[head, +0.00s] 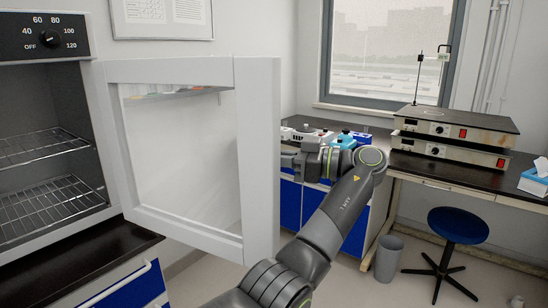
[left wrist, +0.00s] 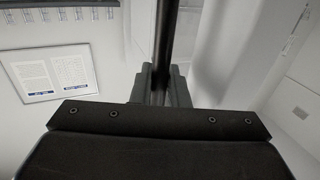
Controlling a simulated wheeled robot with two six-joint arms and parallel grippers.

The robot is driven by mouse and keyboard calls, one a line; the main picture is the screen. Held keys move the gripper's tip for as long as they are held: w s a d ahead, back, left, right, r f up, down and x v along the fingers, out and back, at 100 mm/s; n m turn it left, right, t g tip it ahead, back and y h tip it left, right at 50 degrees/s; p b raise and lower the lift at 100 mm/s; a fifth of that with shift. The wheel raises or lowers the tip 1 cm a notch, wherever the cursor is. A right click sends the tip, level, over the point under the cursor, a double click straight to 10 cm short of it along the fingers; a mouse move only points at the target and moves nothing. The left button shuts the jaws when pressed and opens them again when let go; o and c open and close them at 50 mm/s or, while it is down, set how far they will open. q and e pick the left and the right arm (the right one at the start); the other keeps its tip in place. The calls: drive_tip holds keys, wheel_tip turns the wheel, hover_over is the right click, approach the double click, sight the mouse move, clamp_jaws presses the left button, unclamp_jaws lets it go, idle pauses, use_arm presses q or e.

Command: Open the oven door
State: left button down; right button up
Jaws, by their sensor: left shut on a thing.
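The oven (head: 45,22) stands at the left in the head view, its dark inside with wire racks (head: 45,145) exposed. Its door (head: 257,150), a light grey frame with a large window, stands swung wide open to the right. My left gripper (head: 290,160) is at the door's free edge, its tips partly hidden behind the door. In the left wrist view, my left gripper (left wrist: 161,88) is shut on a dark bar, the door handle (left wrist: 164,40). The handle is hidden in the head view. My right gripper is not in view.
A black counter (head: 100,262) with blue drawers is below the oven. A bench with hotplates (head: 450,130), a blue stool (head: 458,225) and a grey bin (head: 388,258) stand at the right. Open floor shows around the stool.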

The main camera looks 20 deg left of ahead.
use_arm(q)
drive_tip(key=shift+f, duration=0.1)
drive_tip(key=c, duration=1.8)
unclamp_jaws()
drive_tip(key=shift+o, duration=0.2)
drive_tip(key=shift+a, duration=0.15)
